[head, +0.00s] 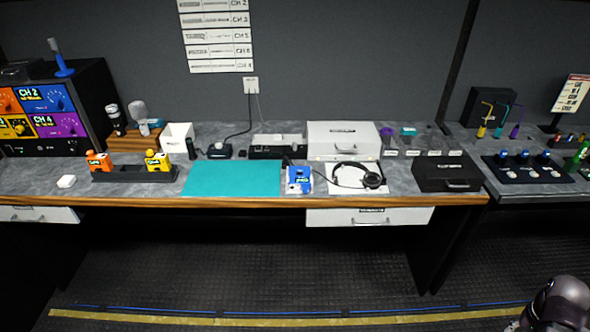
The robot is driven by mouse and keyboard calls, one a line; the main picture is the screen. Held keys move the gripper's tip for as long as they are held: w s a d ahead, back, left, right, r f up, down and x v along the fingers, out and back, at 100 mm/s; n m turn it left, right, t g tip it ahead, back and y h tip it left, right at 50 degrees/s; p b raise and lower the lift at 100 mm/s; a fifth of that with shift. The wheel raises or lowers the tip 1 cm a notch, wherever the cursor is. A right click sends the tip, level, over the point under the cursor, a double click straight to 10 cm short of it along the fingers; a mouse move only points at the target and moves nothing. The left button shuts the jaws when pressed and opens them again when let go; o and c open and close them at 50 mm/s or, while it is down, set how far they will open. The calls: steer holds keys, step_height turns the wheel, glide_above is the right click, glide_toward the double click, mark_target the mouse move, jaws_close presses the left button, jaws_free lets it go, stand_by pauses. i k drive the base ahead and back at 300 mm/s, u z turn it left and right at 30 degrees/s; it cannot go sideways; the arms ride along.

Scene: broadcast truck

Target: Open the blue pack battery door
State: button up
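The blue pack (299,178) lies in a pale, clear-looking tray near the front edge of the workbench, just right of a teal mat. A whitish piece shows at its lower part. Its battery door is too small to make out, so I cannot tell whether it is open or shut. A rounded dark part of my own arm shows at the bottom right corner, far from the pack. My gripper's fingers are not in view.
The teal mat (232,178) is bare. A headset (370,178) lies on a white sheet right of the pack. Orange (99,161) and yellow (158,161) packs stand in a black dock at left. A white case (343,139) stands behind. The floor in front is clear.

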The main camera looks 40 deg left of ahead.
mark_target(293, 171)
steer(key=u, duration=0.45)
steer(key=i, duration=0.85)
steer(key=u, duration=0.5)
